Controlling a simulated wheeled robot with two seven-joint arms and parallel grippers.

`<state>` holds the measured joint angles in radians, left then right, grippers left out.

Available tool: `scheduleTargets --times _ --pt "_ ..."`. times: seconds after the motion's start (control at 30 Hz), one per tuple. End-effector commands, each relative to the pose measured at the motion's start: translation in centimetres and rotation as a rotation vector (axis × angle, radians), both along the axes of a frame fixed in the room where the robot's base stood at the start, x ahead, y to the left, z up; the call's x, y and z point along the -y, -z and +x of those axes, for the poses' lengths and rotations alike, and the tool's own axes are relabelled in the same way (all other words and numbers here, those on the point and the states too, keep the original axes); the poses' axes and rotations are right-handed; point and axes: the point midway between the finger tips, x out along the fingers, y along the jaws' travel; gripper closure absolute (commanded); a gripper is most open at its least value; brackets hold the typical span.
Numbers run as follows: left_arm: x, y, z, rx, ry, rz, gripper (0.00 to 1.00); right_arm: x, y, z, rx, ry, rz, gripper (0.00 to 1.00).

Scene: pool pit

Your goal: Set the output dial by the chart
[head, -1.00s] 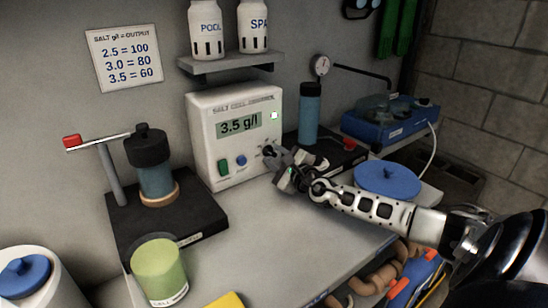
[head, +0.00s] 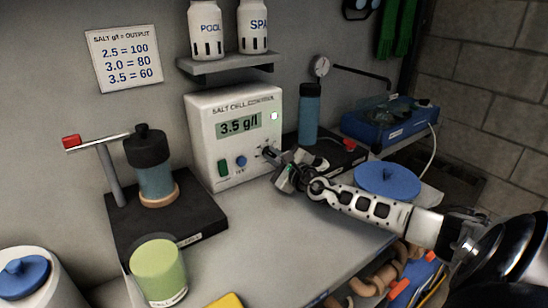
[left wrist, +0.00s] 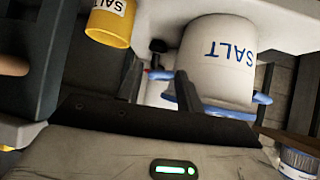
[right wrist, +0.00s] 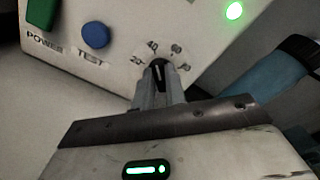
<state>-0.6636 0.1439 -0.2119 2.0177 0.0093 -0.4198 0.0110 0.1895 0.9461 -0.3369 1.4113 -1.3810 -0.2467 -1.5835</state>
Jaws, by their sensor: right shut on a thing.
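The white salt cell control box (head: 205,140) stands at the back of the bench. Its display (head: 238,125) reads 3.5 g/l and a green light (head: 274,116) is lit. The chart (head: 125,58) on the wall gives 2.5 = 100, 3.0 = 80, 3.5 = 60. My right gripper (head: 275,156) is shut on the black output dial (right wrist: 158,68) at the box's lower right. My left gripper (left wrist: 160,88) is open and empty, seen only in the left wrist view.
A black stand with a clamped cell (head: 155,180) is left of the box, with a green cup (head: 158,270) in front. A blue bottle (head: 309,115) and a blue lid (head: 388,180) are to the right. The middle bench is clear. A salt tub (left wrist: 215,60) is near my left gripper.

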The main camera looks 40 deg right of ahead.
Motion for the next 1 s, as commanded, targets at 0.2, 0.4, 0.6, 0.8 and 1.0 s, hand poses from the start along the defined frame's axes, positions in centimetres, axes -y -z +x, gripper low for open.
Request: scheduleTargets --times 0.2,0.4,0.6,0.8,1.0 --pt "0.06 0.32 0.17 0.006 0.001 -0.003 0.64 0.04 0.11 0.0 0.017 0.0 0.144 1.0" --pt "0.15 0.4 0.34 0.012 0.003 -0.006 0.64 0.08 0.06 -0.01 0.037 -0.001 0.322 1.0" --pt "0.22 0.78 0.31 0.007 0.006 -0.005 0.64 0.15 -0.04 -0.01 0.057 0.001 0.497 1.0" --pt "0.27 0.71 0.41 0.013 0.008 -0.006 0.64 0.18 -0.1 -0.01 0.074 -0.001 0.642 1.0" --pt "0.33 0.48 0.53 0.021 0.01 -0.008 0.64 0.26 -0.18 -0.02 0.085 0.0 0.741 1.0"
